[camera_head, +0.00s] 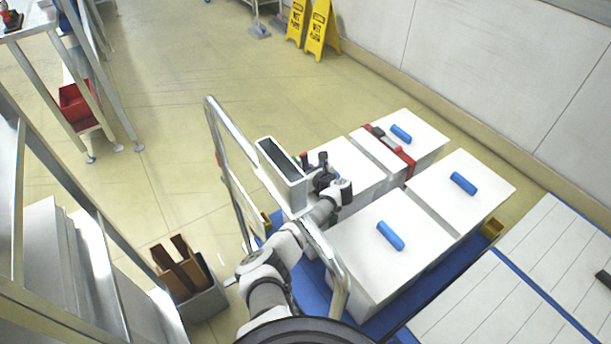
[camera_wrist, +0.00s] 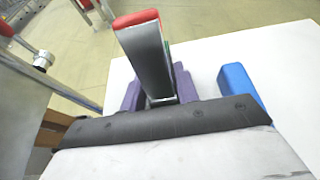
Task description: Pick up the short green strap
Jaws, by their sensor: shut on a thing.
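My gripper (camera_head: 322,172) is low over the top of the back left white box in the head view. In the wrist view its dark palm crosses the picture. A tall grey bar with a red end (camera_wrist: 137,19) stands out from its middle, with a purple piece on each side. A thin green sliver, which I take for the short green strap (camera_wrist: 168,47), shows along the bar's right edge. The rest of the strap is hidden. My gripper is shut on it.
White boxes (camera_head: 380,265) stand close together on a blue base. Blue rolls (camera_head: 463,183) lie on some lids. A red strap (camera_head: 405,160) with a dark buckle crosses one box. A metal rail frame (camera_head: 228,130) rises to the left. Open floor lies behind.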

